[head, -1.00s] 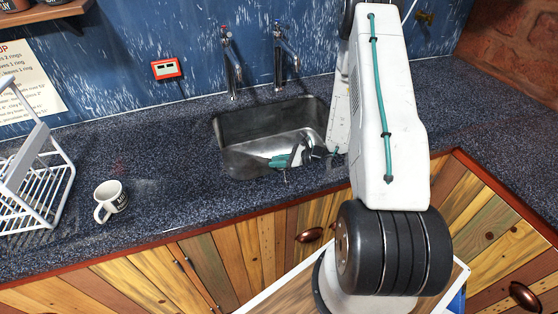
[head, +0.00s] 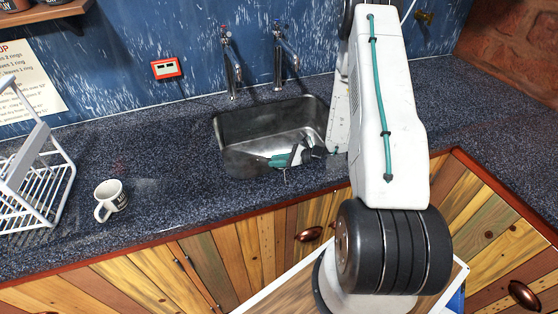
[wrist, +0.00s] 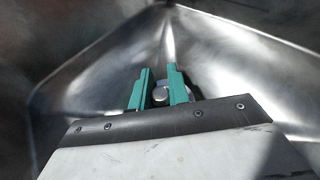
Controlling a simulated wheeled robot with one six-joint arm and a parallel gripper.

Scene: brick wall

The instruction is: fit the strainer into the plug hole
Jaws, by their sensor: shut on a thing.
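My gripper (wrist: 158,82) shows in the wrist view, its two teal fingers pointing down into the metal sink. The fingers are shut on the strainer (wrist: 161,96), a small round metal piece that shows between them. The fingers and my grey palm hide most of the strainer. The plug hole cannot be made out. In the head view my gripper (head: 280,161) is low inside the sink (head: 240,128), near its front side, and the strainer cannot be made out there.
Two taps (head: 231,66) stand behind the sink. A white mug (head: 112,197) and a white dish rack (head: 50,190) are on the speckled counter (head: 150,150) to the left. The sink walls surround my gripper closely. A red-framed device (head: 166,68) is on the wall.

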